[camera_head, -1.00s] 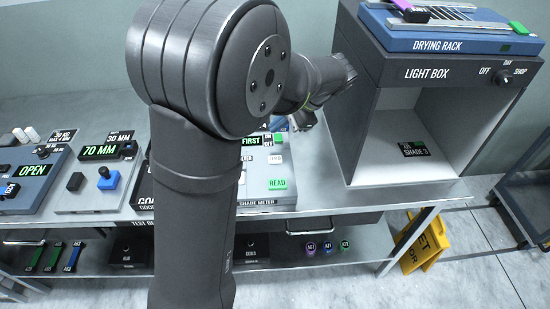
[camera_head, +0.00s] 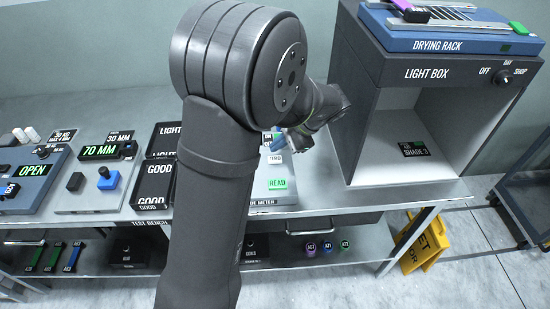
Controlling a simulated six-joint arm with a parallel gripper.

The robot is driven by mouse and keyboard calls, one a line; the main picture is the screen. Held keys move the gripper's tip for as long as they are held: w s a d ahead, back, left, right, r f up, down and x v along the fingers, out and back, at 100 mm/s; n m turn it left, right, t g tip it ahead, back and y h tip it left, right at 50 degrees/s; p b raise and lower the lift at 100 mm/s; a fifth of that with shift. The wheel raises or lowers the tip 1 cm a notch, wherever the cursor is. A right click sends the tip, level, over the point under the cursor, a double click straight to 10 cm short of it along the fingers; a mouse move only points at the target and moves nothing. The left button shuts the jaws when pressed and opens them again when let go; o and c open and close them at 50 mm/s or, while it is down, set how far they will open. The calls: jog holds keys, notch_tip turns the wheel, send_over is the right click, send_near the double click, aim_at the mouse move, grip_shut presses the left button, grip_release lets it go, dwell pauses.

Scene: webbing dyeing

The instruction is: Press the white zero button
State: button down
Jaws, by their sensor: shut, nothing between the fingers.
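The shade meter (camera_head: 281,195) stands on the bench, partly hidden behind my arm. My gripper (camera_head: 281,146) is small in the view, shut and empty. It appears just above the zero button in the picture; I cannot tell its height over the meter or whether it touches anything.
The light box (camera_head: 427,74) stands to the right, with a shade card (camera_head: 413,149) inside and the drying rack (camera_head: 440,32) on top.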

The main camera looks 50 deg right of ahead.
aim_at(278, 159)
jog(key=shift+f, duration=0.75)
jog(key=shift+f, duration=0.15)
dwell(1.4)
jog(key=shift+f, duration=0.25)
jog(key=shift+f, duration=0.45)
dwell(0.7)
jog(key=shift+r, duration=0.9)
jog(key=shift+r, duration=2.5)
